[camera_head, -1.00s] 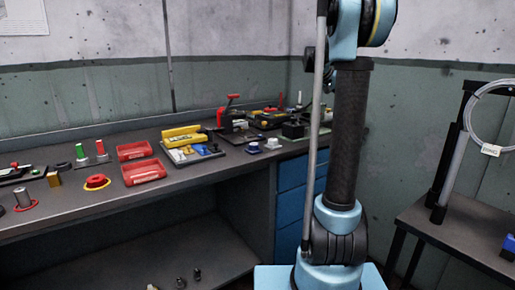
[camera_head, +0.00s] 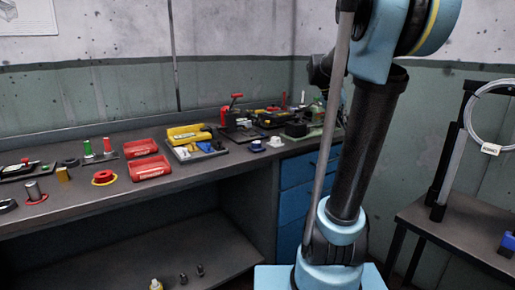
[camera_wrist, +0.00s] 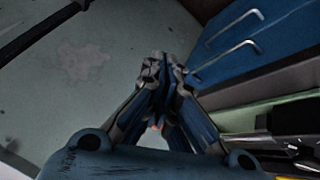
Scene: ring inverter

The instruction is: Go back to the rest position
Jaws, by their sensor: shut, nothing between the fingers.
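My gripper (camera_wrist: 160,72) shows in the wrist view, its two fingers together in the middle with nothing between them. It hangs in the air near blue drawer fronts with metal handles (camera_wrist: 226,60). In the head view my arm stands upright with a lean to the right, and my gripper cannot be made out there.
A long grey workbench (camera_head: 100,205) runs along the left wall. It bears red trays (camera_head: 150,168), a yellow case (camera_head: 188,132) and a red ring (camera_head: 104,178). Blue drawers (camera_head: 293,210) stand behind my arm. A side table (camera_head: 470,228) with a coiled cable (camera_head: 482,92) stands at right.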

